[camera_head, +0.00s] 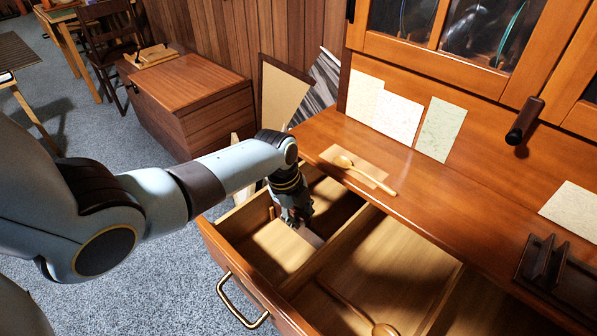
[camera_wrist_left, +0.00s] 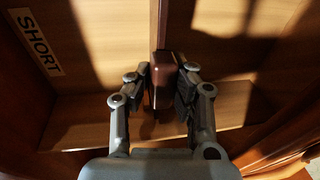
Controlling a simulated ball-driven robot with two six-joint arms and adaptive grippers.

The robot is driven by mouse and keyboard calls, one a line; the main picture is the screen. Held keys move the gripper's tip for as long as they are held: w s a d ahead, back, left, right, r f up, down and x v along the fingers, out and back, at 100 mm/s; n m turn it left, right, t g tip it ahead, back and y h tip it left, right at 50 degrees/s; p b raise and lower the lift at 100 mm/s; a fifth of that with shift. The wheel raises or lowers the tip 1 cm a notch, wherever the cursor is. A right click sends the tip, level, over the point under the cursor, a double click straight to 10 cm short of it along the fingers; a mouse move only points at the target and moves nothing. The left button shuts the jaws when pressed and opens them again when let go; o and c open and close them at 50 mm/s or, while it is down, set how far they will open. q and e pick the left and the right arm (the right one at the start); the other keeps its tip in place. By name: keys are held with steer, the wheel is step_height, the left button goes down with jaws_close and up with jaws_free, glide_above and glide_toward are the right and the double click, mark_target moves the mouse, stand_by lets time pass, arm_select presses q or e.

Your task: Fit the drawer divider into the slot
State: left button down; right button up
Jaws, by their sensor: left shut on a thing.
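The open drawer (camera_head: 240,280) lies below the counter, with lengthwise wooden partitions (camera_head: 335,245) inside. My left gripper (camera_head: 293,215) reaches down into its left part. In the left wrist view the gripper (camera_wrist_left: 163,85) is shut on a dark reddish-brown block (camera_wrist_left: 164,68), which appears to be the grip of the drawer divider. A pale wooden board (camera_wrist_left: 225,105) runs crosswise below the fingers, apparently the divider's panel; a pale edge (camera_head: 309,237) shows beside the gripper in the head view. I cannot make out the slot or whether the board is seated. My right gripper is not in view.
A wooden spoon (camera_head: 365,172) lies on the counter, another (camera_head: 382,329) in the drawer's right part. A dark rack (camera_head: 548,265) stands at the right. Cabinet doors (camera_head: 450,40) are above.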

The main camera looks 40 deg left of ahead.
arm_select(q)
steer(key=shift+f+b, duration=0.35)
steer(key=shift+f, duration=0.15)
steer(key=c, duration=1.1)
jaws_free()
steer(key=shift+c, duration=0.2)
steer(key=v, duration=1.2)
steer(key=shift+d, duration=0.1)
